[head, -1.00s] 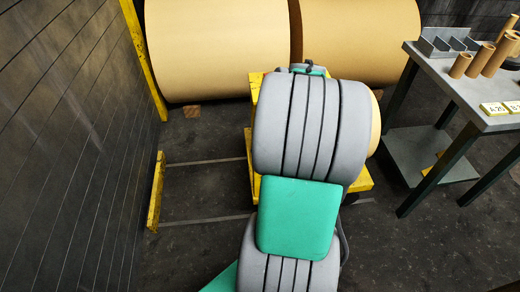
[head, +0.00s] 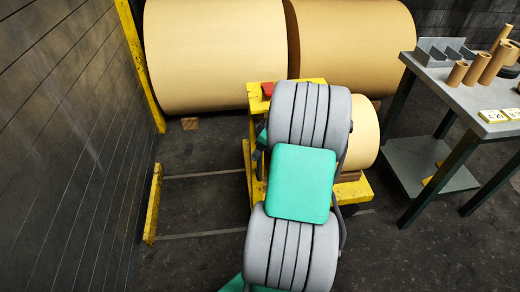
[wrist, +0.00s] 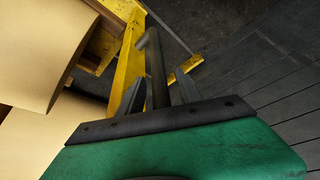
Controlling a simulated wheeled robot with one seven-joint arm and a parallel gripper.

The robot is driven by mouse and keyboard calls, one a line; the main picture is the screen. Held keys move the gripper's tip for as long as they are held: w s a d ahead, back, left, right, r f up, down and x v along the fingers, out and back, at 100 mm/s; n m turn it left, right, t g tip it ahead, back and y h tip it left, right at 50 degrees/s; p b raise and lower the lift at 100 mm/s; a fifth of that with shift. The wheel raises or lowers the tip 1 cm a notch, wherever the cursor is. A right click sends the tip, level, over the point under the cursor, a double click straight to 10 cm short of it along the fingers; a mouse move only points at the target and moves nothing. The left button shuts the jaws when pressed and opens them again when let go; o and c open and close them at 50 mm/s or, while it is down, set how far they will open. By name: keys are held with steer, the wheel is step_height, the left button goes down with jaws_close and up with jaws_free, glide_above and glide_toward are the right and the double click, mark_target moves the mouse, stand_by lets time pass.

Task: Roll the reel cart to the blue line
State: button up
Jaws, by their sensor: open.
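The reel cart (head: 287,80) is yellow and carries a tan paper reel (head: 364,134). My arm hides much of it in the head view. In the wrist view, the reel fills the left side, with a yellow upright (wrist: 127,65) of the cart beside it. My gripper (wrist: 157,76) is open, its two dark fingers on either side of a dark upright bar, which looks like the cart's handle. I cannot tell whether they touch it. In the head view, my gripper is largely hidden at the cart's left side. No line that is clearly blue shows.
A grey table (head: 455,90) with tubes stands at right. A low yellow stop (head: 153,204) lies by the dark wall at left. Floor with two pale lines (head: 205,174) is clear between stop and cart.

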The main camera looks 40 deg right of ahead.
steer(key=shift+f, duration=0.15)
jaws_close()
stand_by(0.4)
stand_by(1.0)
